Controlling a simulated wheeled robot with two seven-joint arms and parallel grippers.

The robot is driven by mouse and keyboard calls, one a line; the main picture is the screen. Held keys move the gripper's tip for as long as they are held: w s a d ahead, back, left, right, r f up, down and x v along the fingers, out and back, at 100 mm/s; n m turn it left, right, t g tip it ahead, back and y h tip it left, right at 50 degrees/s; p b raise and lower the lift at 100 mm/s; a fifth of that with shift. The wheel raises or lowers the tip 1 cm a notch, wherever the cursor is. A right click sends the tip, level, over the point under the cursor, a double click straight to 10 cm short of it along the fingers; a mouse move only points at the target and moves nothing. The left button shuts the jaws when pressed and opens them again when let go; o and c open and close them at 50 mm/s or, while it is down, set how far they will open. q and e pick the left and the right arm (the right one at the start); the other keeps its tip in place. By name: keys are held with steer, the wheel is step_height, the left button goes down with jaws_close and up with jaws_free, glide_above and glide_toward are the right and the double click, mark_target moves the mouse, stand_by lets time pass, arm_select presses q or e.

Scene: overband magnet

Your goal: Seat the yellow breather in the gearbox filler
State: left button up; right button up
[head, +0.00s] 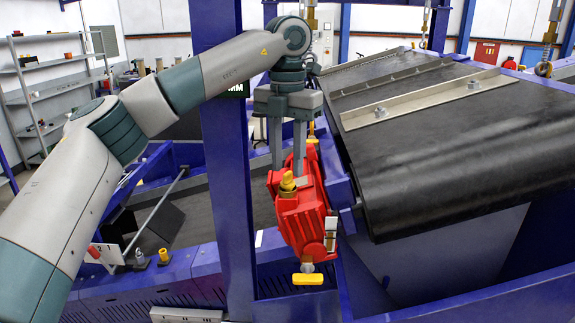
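The red gearbox (305,222) hangs at the middle of the view, beside the conveyor drum. A yellow fitting that looks like the breather (287,184) stands upright on the gearbox's near upper face; whether it is fully seated in the filler, I cannot tell. The filler opening itself is hidden. My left gripper (288,168) points straight down over the gearbox, its two fingers apart with a visible gap. The fingertips end near the top of the yellow fitting; I see no grip on it. My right gripper is out of view.
A yellow cap (163,256) and a grey one (140,259) stand on the blue ledge at lower left. A yellow handle (307,279) sits below the gearbox. A blue post (228,180) rises left of it; the black belt (450,140) fills the right.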

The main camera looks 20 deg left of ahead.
mark_target(287, 173)
arm_select(q)
step_height(287, 173, up, 11)
steer(key=b, duration=0.1)
stand_by(0.4)
steer(key=shift+s+f, duration=0.15)
stand_by(0.7)
